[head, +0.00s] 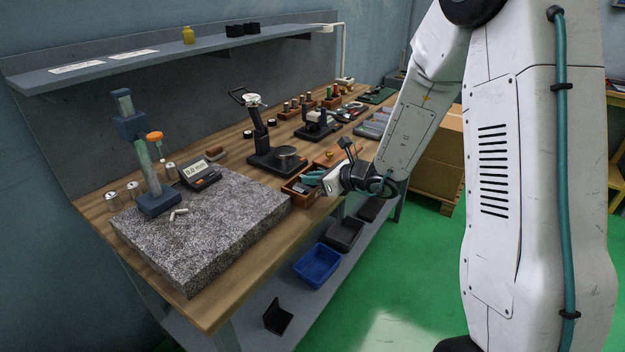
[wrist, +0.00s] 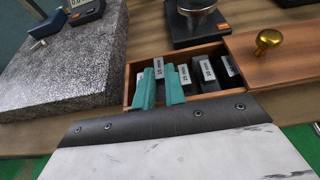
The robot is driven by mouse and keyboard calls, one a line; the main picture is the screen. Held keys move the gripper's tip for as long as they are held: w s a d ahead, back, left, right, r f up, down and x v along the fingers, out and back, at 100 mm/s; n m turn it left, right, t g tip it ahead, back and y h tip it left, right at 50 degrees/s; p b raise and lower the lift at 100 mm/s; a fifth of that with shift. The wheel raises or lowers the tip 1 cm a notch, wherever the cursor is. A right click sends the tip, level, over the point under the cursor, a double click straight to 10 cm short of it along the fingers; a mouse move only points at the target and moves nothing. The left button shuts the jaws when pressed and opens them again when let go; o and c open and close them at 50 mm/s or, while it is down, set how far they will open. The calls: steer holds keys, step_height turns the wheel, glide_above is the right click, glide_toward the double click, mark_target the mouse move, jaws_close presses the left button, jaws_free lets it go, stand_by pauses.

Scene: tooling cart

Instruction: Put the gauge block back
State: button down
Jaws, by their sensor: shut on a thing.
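My gripper (wrist: 160,88) has teal fingers and is over the left part of an open wooden box (wrist: 211,52). The fingers are shut on a gauge block (wrist: 158,67), whose pale labelled end shows between and beyond the tips. Several dark blocks with white labels (wrist: 206,70) sit in the box to the right of the fingers. Whether the held block touches the box floor is hidden. In the head view my gripper (head: 313,177) is at the box (head: 298,198) near the bench's front edge, and the block cannot be made out.
A wooden lid with a brass knob (wrist: 268,39) lies right of the box. A granite plate (head: 205,225) on the left bears a stand (head: 150,165), a digital readout (head: 200,174) and small pale pieces (head: 179,213). A dial gauge stand (head: 277,160) is behind the box.

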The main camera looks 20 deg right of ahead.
steer(key=shift+f, duration=0.35)
steer(key=shift+a+f, duration=0.1)
steer(key=shift+f, duration=0.45)
steer(key=shift+s, duration=0.1)
steer(key=c, duration=1.5)
jaws_free()
steer(key=shift+f, duration=0.15)
steer(key=shift+o, duration=0.2)
steer(key=shift+s, duration=0.1)
